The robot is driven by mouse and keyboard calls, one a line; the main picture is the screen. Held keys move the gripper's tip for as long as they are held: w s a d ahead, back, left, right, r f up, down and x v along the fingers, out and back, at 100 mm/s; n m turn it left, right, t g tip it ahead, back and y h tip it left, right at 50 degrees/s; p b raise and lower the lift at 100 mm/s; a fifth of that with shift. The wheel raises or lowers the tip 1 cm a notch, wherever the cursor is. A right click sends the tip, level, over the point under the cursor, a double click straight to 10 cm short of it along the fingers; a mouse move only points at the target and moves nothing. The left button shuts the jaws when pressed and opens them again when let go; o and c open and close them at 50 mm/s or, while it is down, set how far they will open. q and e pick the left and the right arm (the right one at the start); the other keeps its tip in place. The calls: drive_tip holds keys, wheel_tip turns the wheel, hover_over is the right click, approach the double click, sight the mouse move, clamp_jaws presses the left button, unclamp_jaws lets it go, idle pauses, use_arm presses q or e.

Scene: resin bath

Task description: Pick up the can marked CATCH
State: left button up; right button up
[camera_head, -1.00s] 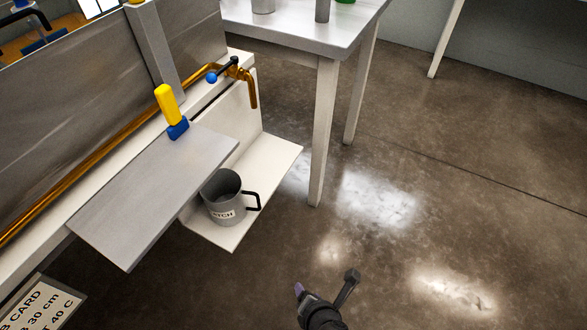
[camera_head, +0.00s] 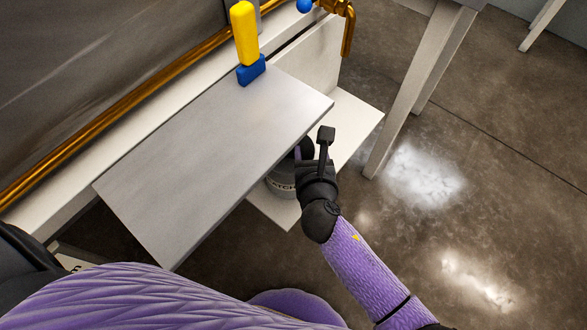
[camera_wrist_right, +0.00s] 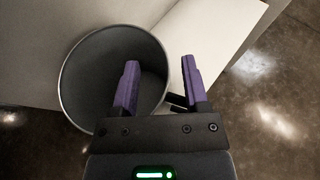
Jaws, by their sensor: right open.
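The grey can (camera_head: 282,186) stands on the low white shelf (camera_head: 357,112). Part of its label shows, reading "TCH"; the rest of the can is hidden by the grey board above and by my right gripper (camera_head: 312,146). In the right wrist view I look into the open mouth of the can (camera_wrist_right: 85,75). My right gripper (camera_wrist_right: 160,66) is open there, its left finger over the can's mouth and its right finger outside the rim. The dark handle shows partly between the fingers. I cannot tell whether either finger touches the can. My left gripper is out of view.
A grey board (camera_head: 205,155) overhangs the can on the left. A yellow and blue handle (camera_head: 246,40) stands at its back edge, by a brass pipe (camera_head: 120,90). A white table leg (camera_head: 415,95) rises to the right. The floor between is clear.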

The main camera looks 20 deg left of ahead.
drive_tip(key=c, duration=0.6)
clamp_jaws()
drive_tip(key=shift+f, duration=0.1)
idle(0.3)
idle(0.3)
